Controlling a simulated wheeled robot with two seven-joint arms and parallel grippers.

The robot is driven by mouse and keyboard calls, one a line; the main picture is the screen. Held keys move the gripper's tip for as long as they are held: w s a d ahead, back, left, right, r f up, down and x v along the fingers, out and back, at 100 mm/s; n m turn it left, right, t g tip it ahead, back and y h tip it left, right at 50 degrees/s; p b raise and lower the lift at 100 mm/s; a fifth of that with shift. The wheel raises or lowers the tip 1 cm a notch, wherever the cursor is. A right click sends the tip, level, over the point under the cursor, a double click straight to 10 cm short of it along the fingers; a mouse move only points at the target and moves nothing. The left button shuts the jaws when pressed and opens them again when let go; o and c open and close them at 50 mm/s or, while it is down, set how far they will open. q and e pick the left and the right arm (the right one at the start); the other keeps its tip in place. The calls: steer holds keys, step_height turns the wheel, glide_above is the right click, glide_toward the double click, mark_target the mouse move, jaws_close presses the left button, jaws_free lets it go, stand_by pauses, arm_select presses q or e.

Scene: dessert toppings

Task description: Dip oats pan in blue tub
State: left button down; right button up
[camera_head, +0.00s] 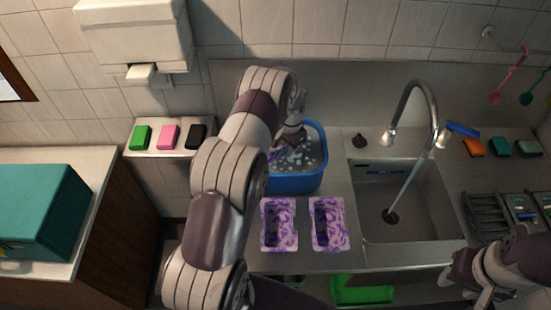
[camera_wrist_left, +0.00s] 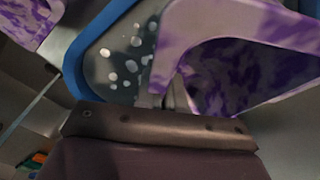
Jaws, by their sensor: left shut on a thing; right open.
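The blue tub (camera_head: 297,182) stands on the counter left of the sink and holds bubbly water. My left gripper (camera_head: 290,140) is over the tub and shut on a purple and white marbled pan (camera_wrist_left: 245,25). In the left wrist view the pan is close up and tilted, with the tub's blue rim (camera_wrist_left: 75,55) and white bubbles beside it. In the head view my left arm hides most of the held pan, and I cannot tell how deep it sits. My right gripper (camera_head: 468,282) is open and empty at the lower right.
Two similar purple pans (camera_head: 279,225) (camera_head: 328,223) lie on the counter in front of the tub. The sink (camera_head: 400,205) with its running tap (camera_head: 418,90) is to the right. Green, pink and black blocks (camera_head: 168,137) sit on a ledge at left.

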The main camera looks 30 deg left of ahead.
arm_select(q)
steer(key=shift+r+p, duration=1.8)
steer(key=shift+r, duration=1.8)
